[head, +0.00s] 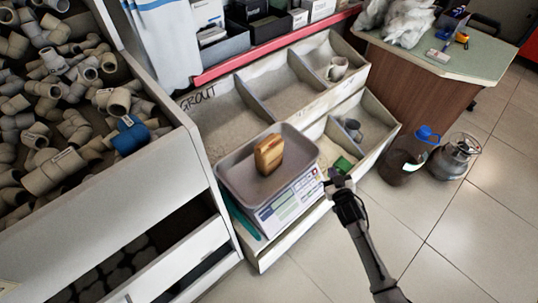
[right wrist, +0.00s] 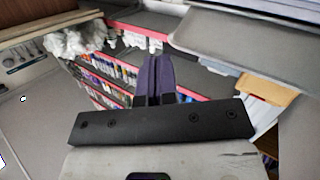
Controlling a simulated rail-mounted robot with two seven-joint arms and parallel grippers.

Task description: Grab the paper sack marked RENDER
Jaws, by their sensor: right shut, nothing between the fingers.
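A small tan-brown block-shaped thing (head: 269,154) stands upright on the grey tray (head: 231,182) of a weighing scale in the head view. No RENDER lettering is readable on it, and I cannot tell whether it is the paper sack. No other thing in view is readable as a sack marked RENDER. My right gripper (head: 338,181) is just right of the scale, apart from the tan-brown thing. Its fingers are together and empty, and they also show in the right wrist view (right wrist: 155,78). My left gripper is not in view.
The scale's display panel (head: 287,207) faces the front. A bin marked GROUT (head: 222,115) and other compartments lie behind. A rack of grey pipe fittings (head: 75,130) stands left. Front floor is clear.

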